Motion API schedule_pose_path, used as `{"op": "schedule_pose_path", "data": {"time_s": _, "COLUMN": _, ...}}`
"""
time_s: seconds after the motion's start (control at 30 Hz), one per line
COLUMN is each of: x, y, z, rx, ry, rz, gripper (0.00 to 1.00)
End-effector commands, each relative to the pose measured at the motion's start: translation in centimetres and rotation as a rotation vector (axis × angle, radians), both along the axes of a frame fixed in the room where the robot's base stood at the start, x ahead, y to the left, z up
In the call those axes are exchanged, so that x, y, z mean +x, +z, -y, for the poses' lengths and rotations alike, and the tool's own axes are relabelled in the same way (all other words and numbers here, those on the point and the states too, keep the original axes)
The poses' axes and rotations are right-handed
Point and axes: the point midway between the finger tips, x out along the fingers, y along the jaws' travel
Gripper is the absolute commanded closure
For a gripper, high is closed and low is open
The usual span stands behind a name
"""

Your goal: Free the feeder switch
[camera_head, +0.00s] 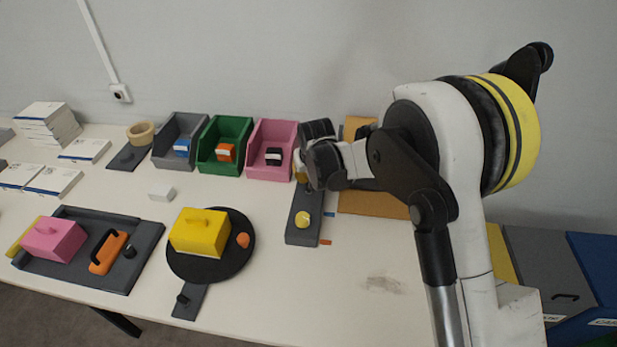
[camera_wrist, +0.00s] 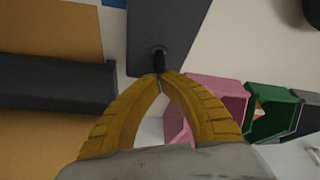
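A dark grey plate (camera_head: 300,230) lies on the table and carries a round yellow knob (camera_head: 303,219) near its front end. I take it to be the switch base, but no label shows. In the wrist view, the plate (camera_wrist: 168,22) carries a short black lever (camera_wrist: 158,58). My gripper (camera_wrist: 159,76) has its curved yellow fingers brought together at the tips, right at the lever's end. I cannot tell whether the lever is held between them. In the head view, my gripper (camera_head: 299,172) is over the plate's far end, and my wrist hides that end.
Grey (camera_head: 166,158), green (camera_head: 206,165) and pink (camera_head: 254,170) bins stand left of my gripper. A brown board (camera_head: 372,203) lies right, with a dark bar (camera_wrist: 55,84) over brown in the wrist view. A black turntable (camera_head: 203,272) bears a yellow block. Front right table is clear.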

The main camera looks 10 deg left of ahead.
Motion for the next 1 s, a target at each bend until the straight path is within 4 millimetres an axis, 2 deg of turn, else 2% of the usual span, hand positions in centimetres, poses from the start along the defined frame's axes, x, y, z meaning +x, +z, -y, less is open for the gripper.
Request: {"op": "schedule_pose_path", "data": {"time_s": 1.0, "x": -0.28, "y": 0.11, "z": 0.01, "rx": 0.003, "ry": 0.000, "rz": 0.061, "gripper": 1.00}}
